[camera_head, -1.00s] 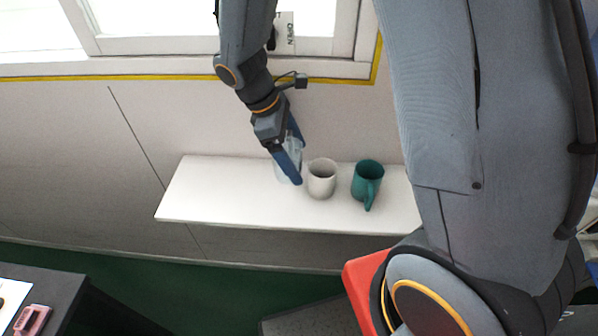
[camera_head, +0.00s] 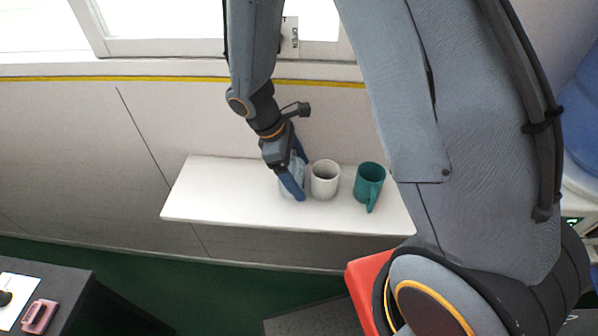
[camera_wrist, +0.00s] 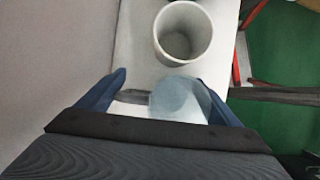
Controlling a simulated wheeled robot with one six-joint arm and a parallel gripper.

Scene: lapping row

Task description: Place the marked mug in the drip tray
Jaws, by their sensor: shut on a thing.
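My gripper (camera_head: 297,176) points down at the shelf, its blue fingers shut on a pale blue-grey mug (camera_head: 286,184). In the wrist view this mug (camera_wrist: 178,98) sits between the two fingers, partly hidden by the gripper body. It is at or just above the shelf; I cannot tell which. A white mug (camera_head: 325,180) stands upright just right of it, and a teal mug (camera_head: 368,183) with its handle toward the front stands further right. I see no mark on any mug. I cannot make out a drip tray.
The white shelf (camera_head: 215,197) is bare on its left part, against a pale wall under a window. A dark table (camera_head: 70,285) at the lower left holds a pink object (camera_head: 39,317) and a white sheet-like item (camera_head: 18,291). Green floor lies between.

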